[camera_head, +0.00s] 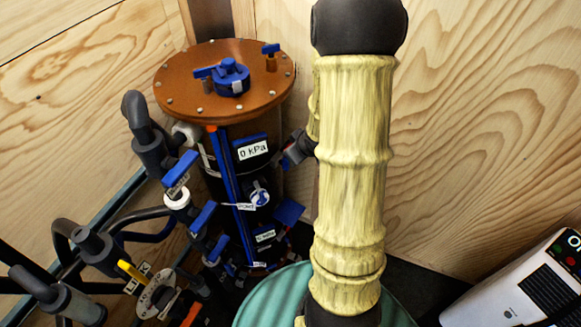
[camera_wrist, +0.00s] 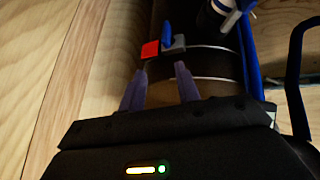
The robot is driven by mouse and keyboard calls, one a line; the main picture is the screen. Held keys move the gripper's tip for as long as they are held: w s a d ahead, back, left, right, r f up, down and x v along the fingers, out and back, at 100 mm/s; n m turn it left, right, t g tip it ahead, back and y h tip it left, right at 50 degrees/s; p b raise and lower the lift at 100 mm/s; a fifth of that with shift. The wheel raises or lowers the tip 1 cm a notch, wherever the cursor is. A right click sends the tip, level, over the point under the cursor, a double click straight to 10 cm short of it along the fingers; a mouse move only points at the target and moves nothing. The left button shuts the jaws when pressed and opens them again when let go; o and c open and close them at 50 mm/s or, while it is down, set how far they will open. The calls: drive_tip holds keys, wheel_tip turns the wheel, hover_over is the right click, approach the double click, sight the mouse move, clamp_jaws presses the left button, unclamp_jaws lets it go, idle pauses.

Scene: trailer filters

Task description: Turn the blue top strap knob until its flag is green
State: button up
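The blue top strap knob (camera_wrist: 167,33) shows in the wrist view, standing on a grey block at a thin metal strap (camera_wrist: 208,47) around the dark filter cylinder (camera_wrist: 222,66). A red flag (camera_wrist: 150,50) sits just left of the knob; no green shows. My gripper (camera_wrist: 160,72) is open. Its two purple-grey fingers point toward the knob from below in the picture, with nothing seen between them. The tips look short of the knob, though the depth is hard to judge. In the head view my yellow-sleeved arm stands right of the filter (camera_head: 232,185) and hides most of the gripper.
The filter's brown round lid (camera_head: 180,85) carries blue handles. Pipes and blue-handled valves (camera_head: 180,165) crowd its left and front. Plywood walls (camera_head: 480,130) stand behind. A teal round surface (camera_head: 270,300) and a white-and-black box (camera_head: 520,290) are low at the front and right.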

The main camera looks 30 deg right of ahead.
sight(286, 164)
drive_tip(key=d+f+n+t+y+b, duration=0.2)
drive_tip(key=d+f+t+y, duration=0.2)
drive_tip(key=d+f, duration=0.4)
drive_tip(key=s+f+t+y+b, duration=0.1)
drive_tip(key=s+f+t+y, duration=0.2)
drive_tip(key=s, duration=0.7)
drive_tip(key=shift+s+d+t+y, duration=0.3)
drive_tip(key=shift+t+y, duration=0.6)
drive_tip(key=shift+y, duration=0.1)
drive_tip(key=shift+w, duration=0.1)
drive_tip(key=p+x, duration=0.3)
drive_tip(key=x, duration=1.4)
drive_tip(key=shift+w, duration=0.15)
drive_tip(key=shift+c, duration=0.2)
